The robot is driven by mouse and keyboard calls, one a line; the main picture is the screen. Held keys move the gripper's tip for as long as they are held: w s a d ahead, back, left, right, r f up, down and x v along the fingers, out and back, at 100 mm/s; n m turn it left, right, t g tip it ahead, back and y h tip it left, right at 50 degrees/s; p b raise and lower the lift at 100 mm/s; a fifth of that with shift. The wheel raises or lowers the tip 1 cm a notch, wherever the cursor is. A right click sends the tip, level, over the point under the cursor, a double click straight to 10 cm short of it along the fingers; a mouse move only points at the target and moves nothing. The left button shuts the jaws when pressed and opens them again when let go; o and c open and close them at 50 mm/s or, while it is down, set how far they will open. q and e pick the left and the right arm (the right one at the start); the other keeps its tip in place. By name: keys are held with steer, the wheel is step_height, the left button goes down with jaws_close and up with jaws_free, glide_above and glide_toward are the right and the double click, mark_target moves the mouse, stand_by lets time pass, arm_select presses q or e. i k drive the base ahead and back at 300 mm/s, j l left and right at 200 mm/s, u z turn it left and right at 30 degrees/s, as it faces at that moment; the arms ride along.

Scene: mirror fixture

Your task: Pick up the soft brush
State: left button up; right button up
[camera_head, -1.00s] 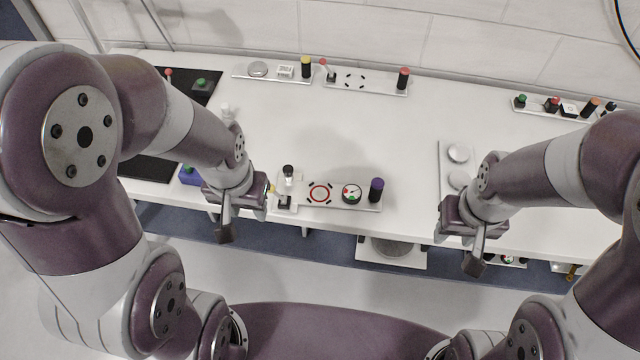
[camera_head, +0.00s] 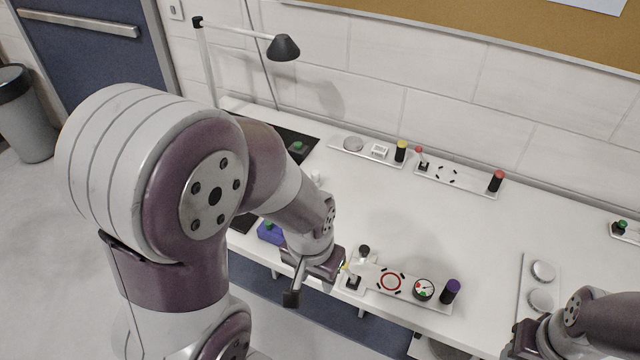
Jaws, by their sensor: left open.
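I cannot pick out a soft brush with certainty in the head view. Small upright items stand at the table's front edge: a black-topped one (camera_head: 364,251), a small lever switch (camera_head: 353,281) and a dark cylinder with a purple top (camera_head: 450,291). My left gripper (camera_head: 293,298) is open and hangs at the front edge, just left of the lever switch, with its fingers pointing down; I see nothing held in it. My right gripper (camera_head: 522,343) is only partly in view at the bottom right, its fingers cut off or hidden.
The white table (camera_head: 400,220) is clear in the middle. A blue box (camera_head: 270,233) sits left of my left gripper. Strips with buttons and knobs (camera_head: 457,178) line the back. A plate with two white discs (camera_head: 541,285) lies at right. A black lamp (camera_head: 284,47) stands at the back left.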

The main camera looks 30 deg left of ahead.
mark_target(315, 174)
steer(key=j+z, duration=0.35)
steer(key=j, duration=0.3)
steer(key=j+z, duration=0.35)
steer(key=j, duration=0.3)
steer(key=j+z, duration=0.35)
steer(key=j, duration=0.35)
